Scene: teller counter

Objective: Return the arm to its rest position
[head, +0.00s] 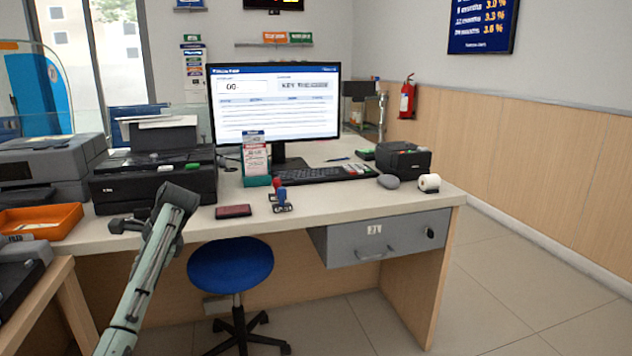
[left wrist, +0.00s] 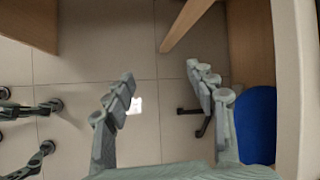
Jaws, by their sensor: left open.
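My left arm comes in from the bottom left of the head view and reaches up to the desk's front edge. My left gripper (head: 128,222) is a dark shape at its end, in front of the black printer and partly hidden by the wrist. In the left wrist view my left gripper (left wrist: 161,78) points down over the tiled floor. Its two fingers are spread wide with nothing held between them. My right gripper is in neither view.
The desk (head: 330,212) carries a black printer (head: 150,185), monitor (head: 275,105), red pad (head: 233,211) and stamps (head: 280,200). A blue stool (head: 230,264) stands before it; its seat also shows in the wrist view (left wrist: 256,125). An orange tray (head: 40,221) sits left. Floor at right is clear.

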